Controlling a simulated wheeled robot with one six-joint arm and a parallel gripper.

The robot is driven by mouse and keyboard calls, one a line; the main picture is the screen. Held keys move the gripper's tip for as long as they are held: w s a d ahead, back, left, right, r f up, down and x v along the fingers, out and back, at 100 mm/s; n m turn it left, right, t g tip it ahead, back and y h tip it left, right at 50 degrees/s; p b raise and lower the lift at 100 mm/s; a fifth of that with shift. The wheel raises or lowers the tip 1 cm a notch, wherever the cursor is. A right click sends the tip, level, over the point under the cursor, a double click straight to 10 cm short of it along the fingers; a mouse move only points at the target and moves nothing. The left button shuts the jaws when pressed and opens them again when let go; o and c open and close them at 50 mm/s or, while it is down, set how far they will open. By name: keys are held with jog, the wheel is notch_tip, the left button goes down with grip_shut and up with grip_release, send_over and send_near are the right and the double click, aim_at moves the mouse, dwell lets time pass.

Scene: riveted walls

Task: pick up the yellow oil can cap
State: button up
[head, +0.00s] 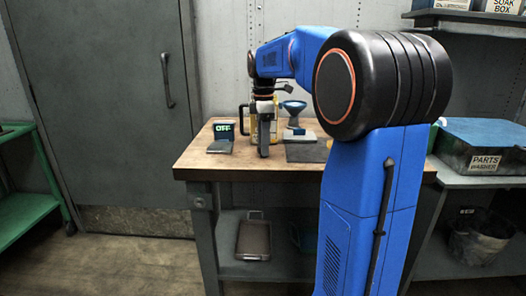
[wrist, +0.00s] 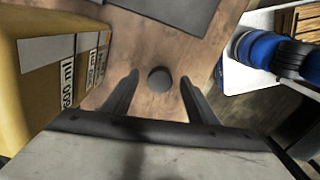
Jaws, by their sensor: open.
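A small dark grey round piece that looks like a cap (wrist: 159,79) lies on the wooden bench top in the wrist view. It shows between the two fingers of my gripper (wrist: 160,84), which are apart, with bare wood on both sides of it. No finger is seen touching it. A large yellow can (wrist: 50,85) with "600 ml" marks stands just left of the fingers in the wrist view. In the head view my gripper (head: 263,148) points down over the bench and partly hides the yellow can (head: 252,126). The cap cannot be made out there.
On the bench (head: 196,162), a device with an "OFF" display (head: 223,129) stands left of my gripper. A blue-grey funnel (head: 293,111) and a dark flat plate (head: 305,153) are to the right. A tray (head: 253,238) rests on the lower shelf.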

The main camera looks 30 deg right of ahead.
jog(key=c, duration=1.2)
jog(key=shift+r, duration=0.1)
notch_tip(320, 180, up, 10)
jog(key=shift+f, duration=0.1)
